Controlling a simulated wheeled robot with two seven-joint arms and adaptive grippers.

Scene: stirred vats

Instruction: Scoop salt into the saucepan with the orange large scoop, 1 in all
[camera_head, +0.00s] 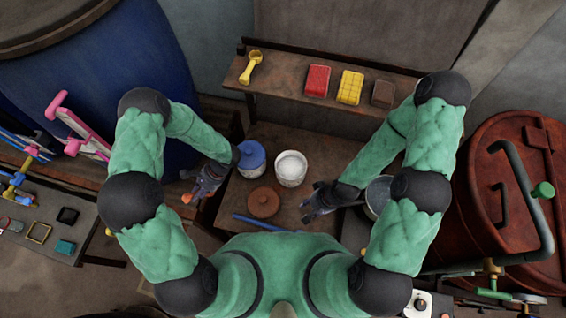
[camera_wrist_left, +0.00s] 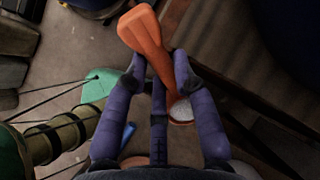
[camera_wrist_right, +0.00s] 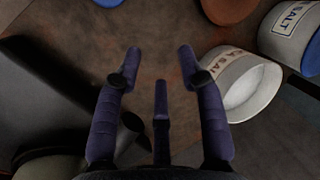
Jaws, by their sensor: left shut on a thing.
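My left gripper (camera_head: 203,187) is shut on the orange large scoop (camera_head: 186,198), left of the work table. In the left wrist view the scoop's orange handle (camera_wrist_left: 146,35) rises between the fingers, and its bowl (camera_wrist_left: 180,109) holds white, grainy material. The saucepan (camera_head: 378,194) is at the table's right, partly hidden by my right arm. My right gripper (camera_head: 312,203) is open and empty, between tub and saucepan.
A blue-lidded jar (camera_head: 251,155), a brown round lid (camera_head: 263,202) and a blue bar (camera_head: 264,222) lie close around the tub. A shelf behind (camera_head: 275,87) holds a yellow scoop (camera_head: 250,68) and several blocks. A rust-red vat (camera_head: 515,200) stands right, a blue drum (camera_head: 135,60) left.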

